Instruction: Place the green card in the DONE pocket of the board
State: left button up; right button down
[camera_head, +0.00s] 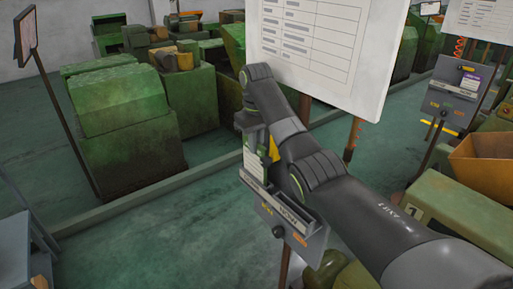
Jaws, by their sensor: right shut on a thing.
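My right gripper (262,142) reaches in from the lower right and points down, shut on the green card (253,164). The card shows as a pale sheet with some green, upright below the fingers. It is over the far left end of the grey board (268,216), which has pockets and small labels. I cannot tell whether the card's lower edge is inside a pocket or just above it. The labels are tilted and too small to read surely. My forearm hides part of the board's right side. My left gripper is not in view.
A large white sheet board (325,50) on a brown post stands just behind the gripper. Green machines (125,115) stand at the left. Another grey pocket board (450,100) and an orange hopper (485,165) are at the right. Open floor (150,240) lies at the lower left.

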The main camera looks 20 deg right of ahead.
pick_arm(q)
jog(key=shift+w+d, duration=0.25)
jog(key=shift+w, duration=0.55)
pick_arm(e)
notch_tip(320, 180, down, 3)
jog(key=shift+w+d+r, duration=0.1)
jog(key=shift+w, duration=0.05)
jog(key=c, duration=1.5)
grip_release()
jog(key=shift+w+d, duration=0.1)
